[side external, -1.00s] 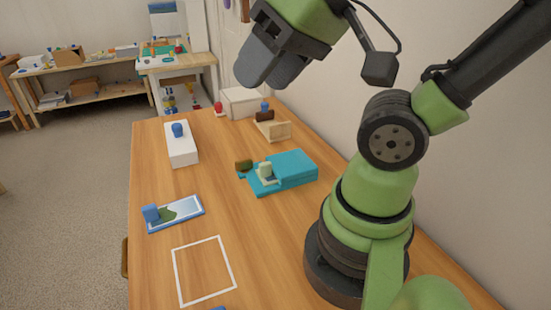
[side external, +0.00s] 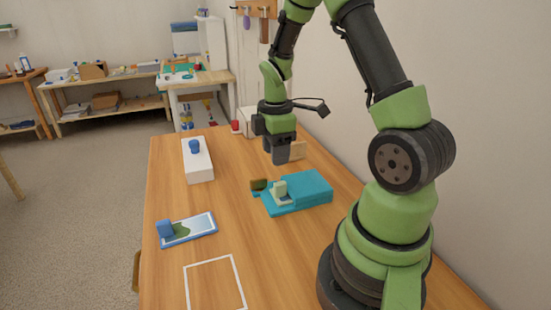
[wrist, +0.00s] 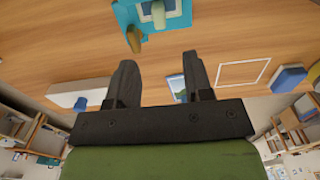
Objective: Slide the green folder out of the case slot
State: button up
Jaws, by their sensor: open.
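A flat teal case (side external: 312,189) lies on the wooden table, and part of it shows at the top of the wrist view (wrist: 128,12). A pale green block (side external: 281,190) stands on its left part. An olive-brown piece (side external: 258,185) sits at the case's left edge; it also shows in the wrist view (wrist: 135,38). I cannot clearly tell which part is the green folder, or how deep it sits in the slot. My gripper (side external: 276,160) points down above the table, behind the case and apart from it. Its jaws are open and empty in the wrist view (wrist: 160,70).
A white box (side external: 198,167) with a blue knob (side external: 195,146) stands at the back left. A picture panel (side external: 192,229) with a blue block (side external: 165,229) lies front left. A white square outline (side external: 214,285) marks bare table in front.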

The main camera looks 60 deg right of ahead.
aim_at(276, 184)
notch_tip(276, 184, down, 10)
jog(key=shift+r, duration=0.2)
jog(key=shift+c, duration=0.2)
grip_shut()
jog(key=shift+w+a, duration=1.8)
jog(key=shift+w+a, duration=1.7)
jog(key=shift+a, duration=0.05)
jog(key=shift+r, duration=0.1)
